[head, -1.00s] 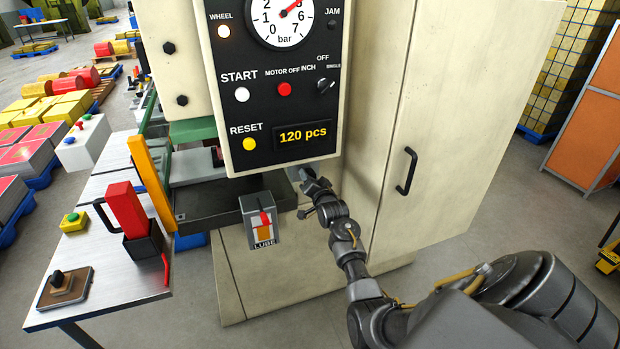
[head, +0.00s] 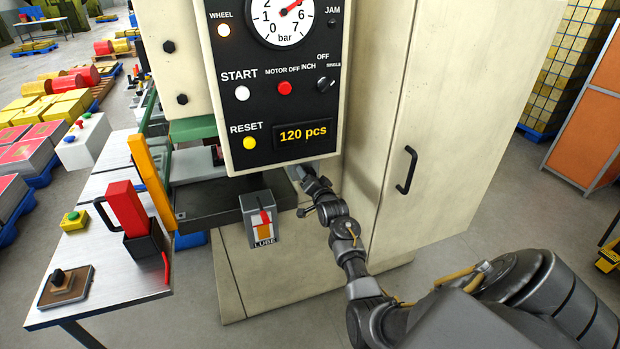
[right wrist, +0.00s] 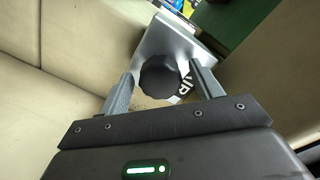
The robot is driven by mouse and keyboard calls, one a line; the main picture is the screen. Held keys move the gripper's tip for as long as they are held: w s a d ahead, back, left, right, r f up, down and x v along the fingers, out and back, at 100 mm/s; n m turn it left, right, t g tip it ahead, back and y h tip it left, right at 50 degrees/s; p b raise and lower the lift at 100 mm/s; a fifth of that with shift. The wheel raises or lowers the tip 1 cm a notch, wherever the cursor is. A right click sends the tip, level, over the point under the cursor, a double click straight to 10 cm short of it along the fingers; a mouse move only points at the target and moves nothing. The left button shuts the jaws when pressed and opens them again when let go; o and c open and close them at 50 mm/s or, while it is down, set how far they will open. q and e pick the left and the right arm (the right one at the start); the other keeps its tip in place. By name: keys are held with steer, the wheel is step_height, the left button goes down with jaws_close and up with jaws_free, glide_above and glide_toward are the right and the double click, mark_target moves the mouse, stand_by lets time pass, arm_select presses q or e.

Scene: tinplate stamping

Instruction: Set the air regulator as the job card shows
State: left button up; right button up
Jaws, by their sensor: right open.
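The air regulator's black ribbed knob (right wrist: 160,77) sits on a grey bracket (right wrist: 172,42) in the right wrist view. A white label with black letters (right wrist: 186,88) is partly hidden beside it. My right gripper (right wrist: 162,86) is open, with one finger on each side of the knob; I cannot tell whether they touch it. In the head view my right gripper (head: 303,174) reaches under the control panel's lower edge, and the knob is hidden there. The pressure gauge (head: 280,25) has a red needle pointing to the upper right; its top is cut off. No job card is readable.
The control panel (head: 240,105) overhangs the gripper. A grey LUBE box (head: 260,222) hangs left of my arm, and the cream cabinet door with a black handle (head: 406,170) is to the right. A steel table (head: 110,265) stands at left.

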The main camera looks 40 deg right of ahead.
steer(key=b+v, duration=0.2)
steer(key=v, duration=0.9)
steer(key=shift+w, duration=0.1)
steer(key=a+f+n+g+y, duration=0.1)
steer(key=a+f+n, duration=0.2)
steer(key=f, duration=0.6)
steer(key=a+f+n+g+y, duration=0.1)
steer(key=a+f+n+g, duration=0.15)
steer(key=f, duration=0.75)
steer(key=s+a+f+n+g+y, duration=0.15)
steer(key=s+a+f, duration=0.25)
steer(key=f, duration=0.4)
steer(key=s+a+f+n+g+y, duration=0.1)
steer(key=s+a+f+n, duration=0.25)
steer(key=f, duration=0.55)
steer(key=s+a+f+n+g+b, duration=0.1)
steer(key=s+a+f+g, duration=0.2)
steer(key=s+f, duration=0.65)
steer(key=s+a+f+n+g, duration=0.25)
steer(key=s+f, duration=0.45)
steer(key=s, duration=0.5)
steer(key=s+a+f+g, duration=0.1)
steer(key=s+f+g, duration=0.1)
steer(key=s, duration=0.9)
steer(key=s+a+f+n+g+y, duration=0.1)
steer(key=s+f+g, duration=0.1)
steer(key=s, duration=0.9)
steer(key=shift+s+a+f+b, duration=0.3)
steer(key=shift+f+b, duration=0.15)
steer(key=shift+f, duration=0.4)
